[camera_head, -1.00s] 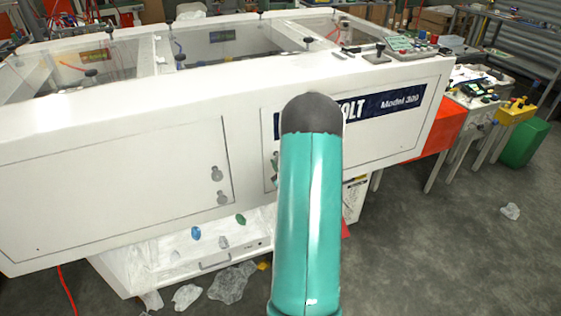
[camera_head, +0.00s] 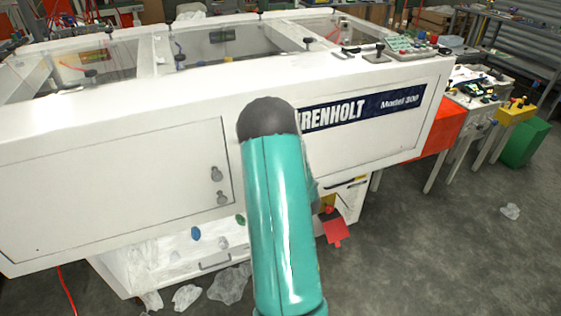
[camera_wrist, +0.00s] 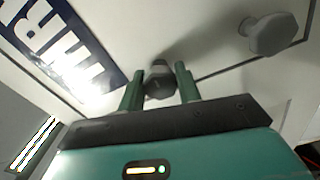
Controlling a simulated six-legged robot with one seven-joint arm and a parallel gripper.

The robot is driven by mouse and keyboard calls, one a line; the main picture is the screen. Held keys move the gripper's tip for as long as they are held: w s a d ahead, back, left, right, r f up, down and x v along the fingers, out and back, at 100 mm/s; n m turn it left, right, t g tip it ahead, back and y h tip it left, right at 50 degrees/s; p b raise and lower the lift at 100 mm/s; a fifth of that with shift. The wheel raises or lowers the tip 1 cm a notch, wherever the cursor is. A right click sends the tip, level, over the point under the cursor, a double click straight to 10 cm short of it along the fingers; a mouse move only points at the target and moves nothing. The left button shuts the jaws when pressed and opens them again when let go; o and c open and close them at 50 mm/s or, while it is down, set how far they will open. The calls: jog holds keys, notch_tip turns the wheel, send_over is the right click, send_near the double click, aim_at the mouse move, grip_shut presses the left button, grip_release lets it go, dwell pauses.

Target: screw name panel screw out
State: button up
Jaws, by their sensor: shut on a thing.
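The name panel (camera_head: 385,131) is a white panel on the machine's front, with a dark blue name strip (camera_head: 345,114). The strip also shows at the upper left of the wrist view (camera_wrist: 72,45). My gripper (camera_wrist: 159,88) is at the panel's face, with its two green fingers on either side of a dark grey screw head (camera_wrist: 158,82). The gripper is shut on this screw. The screw's shank is hidden behind its head. In the head view my arm hides both gripper and screw.
A second grey screw (camera_wrist: 268,34) stands out at the wrist view's upper right, beside a panel seam. Two grey knobs (camera_head: 217,174) sit on the left door (camera_head: 120,185). A red piece (camera_head: 335,231) shows under the machine, right of my arm. The floor at right is mostly clear.

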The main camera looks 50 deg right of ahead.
jog(key=shift+d+r, duration=0.1)
dwell(0.3)
jog(key=o, duration=1)
jog(key=shift+c, duration=0.2)
jog(key=v, duration=1.4)
jog(key=shift+w, duration=0.15)
